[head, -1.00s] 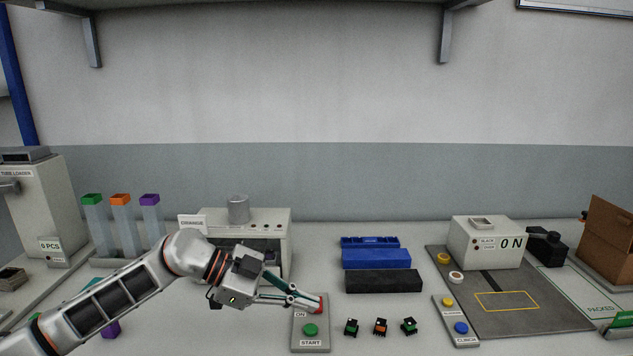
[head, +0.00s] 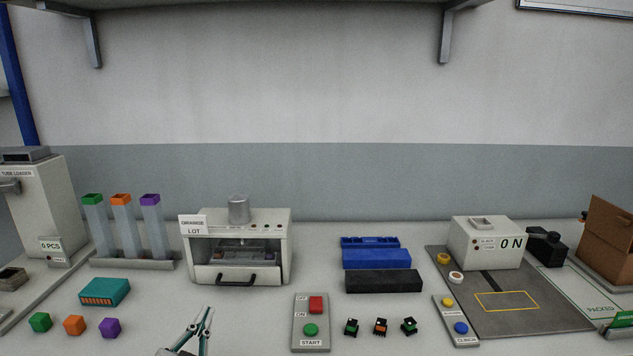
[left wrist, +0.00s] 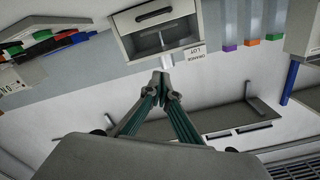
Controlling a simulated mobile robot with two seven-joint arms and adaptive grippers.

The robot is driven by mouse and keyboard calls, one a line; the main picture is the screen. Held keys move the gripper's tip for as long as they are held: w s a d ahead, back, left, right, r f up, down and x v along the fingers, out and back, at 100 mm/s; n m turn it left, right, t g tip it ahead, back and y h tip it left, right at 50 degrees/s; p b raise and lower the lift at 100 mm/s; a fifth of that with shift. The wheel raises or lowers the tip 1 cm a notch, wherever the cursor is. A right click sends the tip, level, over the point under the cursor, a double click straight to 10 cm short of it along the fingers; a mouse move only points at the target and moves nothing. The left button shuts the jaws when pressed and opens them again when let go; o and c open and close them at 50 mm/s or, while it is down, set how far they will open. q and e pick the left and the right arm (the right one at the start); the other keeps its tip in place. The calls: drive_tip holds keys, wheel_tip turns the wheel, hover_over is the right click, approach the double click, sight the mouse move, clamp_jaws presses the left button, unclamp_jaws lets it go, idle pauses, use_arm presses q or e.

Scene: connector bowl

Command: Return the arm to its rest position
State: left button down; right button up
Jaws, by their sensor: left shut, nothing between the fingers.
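My left gripper (head: 205,312) shows at the bottom edge of the head view, left of the start panel (head: 311,340). Only its fingers show there; the rest of my left arm is out of the frame. In the left wrist view its fingertips (left wrist: 162,78) meet and hold nothing. The gripper is clear of the panel's red button (head: 316,304) and green button (head: 310,330). My right gripper is in neither view.
A press machine (head: 240,275) stands behind the gripper. A teal block (head: 105,291) and green, orange and purple cubes (head: 74,325) lie left. Several small connectors (head: 380,327) lie right of the panel. The counter around the gripper is clear.

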use_arm(q)
drive_tip(key=s+a+f+m+g+y, duration=0.15)
drive_tip(key=s+a+f+g, duration=0.35)
drive_tip(key=s+a+f, duration=0.5)
drive_tip(key=s+a+f+g+y, duration=0.35)
drive_tip(key=s+f+g, duration=0.35)
drive_tip(key=s, duration=0.6)
drive_tip(key=w+d+f+n+t+h, duration=0.2)
drive_tip(key=d+f+t+h, duration=0.3)
drive_tip(key=d+f, duration=1)
drive_tip(key=h, duration=0.2)
drive_tip(key=shift+d+n+h, duration=0.3)
drive_tip(key=shift+n+h, duration=0.05)
drive_tip(key=shift+h, duration=0.05)
drive_tip(key=shift+r, duration=0.1)
